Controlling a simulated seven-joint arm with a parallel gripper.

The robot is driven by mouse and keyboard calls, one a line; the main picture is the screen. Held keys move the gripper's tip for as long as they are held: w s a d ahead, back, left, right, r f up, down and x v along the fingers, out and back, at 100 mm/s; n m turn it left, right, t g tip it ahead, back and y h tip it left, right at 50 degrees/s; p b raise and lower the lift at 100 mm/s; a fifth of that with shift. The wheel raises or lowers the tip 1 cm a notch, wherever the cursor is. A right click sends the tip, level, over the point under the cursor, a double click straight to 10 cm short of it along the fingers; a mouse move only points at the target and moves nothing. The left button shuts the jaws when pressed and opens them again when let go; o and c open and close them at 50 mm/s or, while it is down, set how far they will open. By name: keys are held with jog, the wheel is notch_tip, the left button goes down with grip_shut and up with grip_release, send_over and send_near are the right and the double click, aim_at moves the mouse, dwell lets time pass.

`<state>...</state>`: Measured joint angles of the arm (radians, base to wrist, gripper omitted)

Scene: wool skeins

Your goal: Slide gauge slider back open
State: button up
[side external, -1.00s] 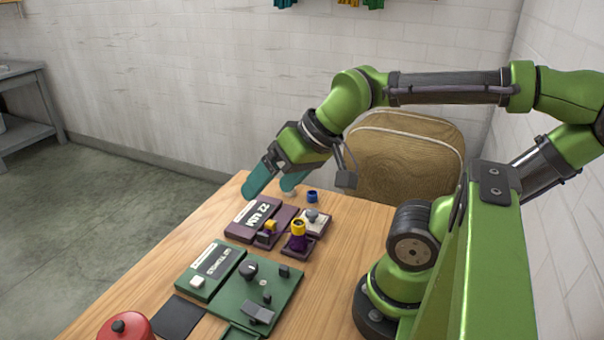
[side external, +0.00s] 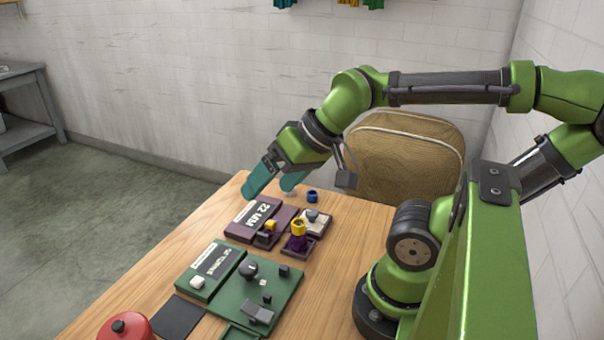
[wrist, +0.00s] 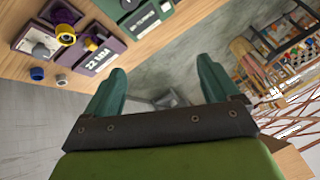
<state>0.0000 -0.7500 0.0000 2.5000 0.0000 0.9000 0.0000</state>
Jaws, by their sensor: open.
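The purple gauge (side external: 252,216), with a face that reads 22 MM, lies on the table below my gripper. A small dark block with a yellow top, which looks like its slider (side external: 266,238), sits at the gauge's near right side. My gripper (side external: 270,190) has teal fingers, spread apart and empty, above and beyond the far end of the gauge. In the wrist view the fingers (wrist: 161,66) are also apart, with nothing between them. The gauge face (wrist: 100,54) shows there just left of the left finger.
Beside the gauge are a yellow-topped purple piece (side external: 298,230), a white plate with a grey knob (side external: 314,217) and a blue ring (side external: 312,196). A green panel (side external: 284,290) with a dial lies nearer. A red pot (side external: 128,328) stands at the front left.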

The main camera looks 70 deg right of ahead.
jog(key=shift+d+f, duration=0.1)
jog(key=shift+c, duration=1.2)
jog(key=w+d+f+g, duration=0.2)
jog(key=w+d, duration=0.1)
jog(key=w+d+f+g+h, duration=0.1)
jog(key=w+d, duration=0.1)
jog(key=shift+f+m, duration=0.1)
jog(key=shift+m, duration=0.2)
jog(key=c, duration=0.7)
jog(key=n+g+h, duration=0.1)
jog(key=n+g, duration=0.3)
send_over(270, 222)
notch_tip(270, 222, down, 3)
jog(key=shift+c, duration=0.2)
jog(key=shift+n, duration=0.3)
notch_tip(270, 222, down, 16)
jog(key=shift+f, duration=0.25)
grip_shut()
